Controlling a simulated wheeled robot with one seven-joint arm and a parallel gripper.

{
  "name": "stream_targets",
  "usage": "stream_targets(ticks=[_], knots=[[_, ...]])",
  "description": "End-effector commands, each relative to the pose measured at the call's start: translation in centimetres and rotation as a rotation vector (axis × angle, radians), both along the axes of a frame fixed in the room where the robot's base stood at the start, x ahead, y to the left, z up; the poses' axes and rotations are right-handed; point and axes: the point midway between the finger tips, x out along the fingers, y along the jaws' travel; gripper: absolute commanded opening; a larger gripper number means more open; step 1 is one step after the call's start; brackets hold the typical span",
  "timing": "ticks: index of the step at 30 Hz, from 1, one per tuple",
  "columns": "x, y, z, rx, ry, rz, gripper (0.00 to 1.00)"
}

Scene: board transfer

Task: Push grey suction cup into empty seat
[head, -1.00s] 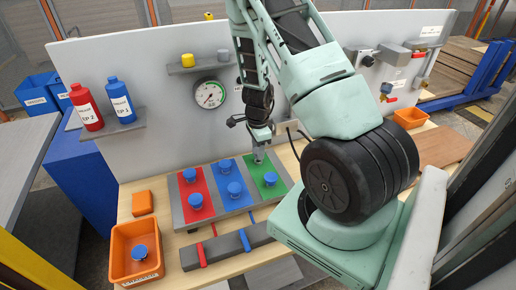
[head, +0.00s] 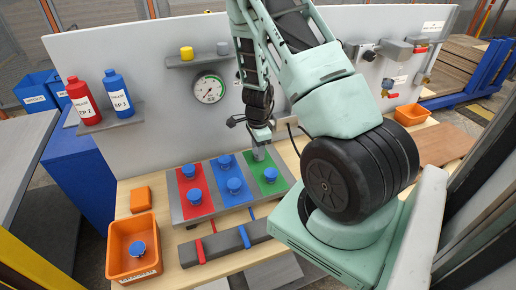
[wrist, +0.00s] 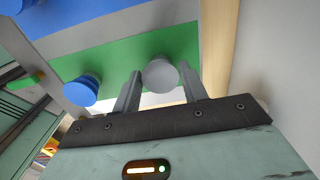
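The grey suction cup (wrist: 160,73) shows in the wrist view over the green strip (wrist: 130,52), close between the two fingers of my gripper (wrist: 160,82). My gripper appears shut on it. In the head view my gripper (head: 259,152) points down at the far end of the green strip (head: 262,187); the cup is mostly hidden there. The seat beneath the cup is hidden, and I cannot tell whether the cup touches it. A blue suction cup (head: 270,174) sits nearer on the same strip; it also shows in the wrist view (wrist: 82,90).
Blue cups sit on the red strip (head: 207,207) and blue strip (head: 222,170). An orange bin (head: 115,243) holds another blue cup. A wall shelf (head: 204,61) carries a yellow and a grey cup. The upright panel (head: 160,130) with a gauge stands close behind my gripper.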

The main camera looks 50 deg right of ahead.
Motion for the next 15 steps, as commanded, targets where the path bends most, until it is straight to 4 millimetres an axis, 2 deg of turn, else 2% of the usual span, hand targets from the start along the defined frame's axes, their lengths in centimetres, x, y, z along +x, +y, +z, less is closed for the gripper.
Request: stream_targets(ticks=[1,2,11,15], knots=[[0.0,0.0,0.0,0.000,0.000,0.000,0.58],[0.0,0.0,0.0,0.000,0.000,0.000,0.64],[0.0,0.0,0.2,0.000,0.000,0.000,0.64],[0.1,0.0,1.4,-0.003,-0.003,0.003,0.64]])
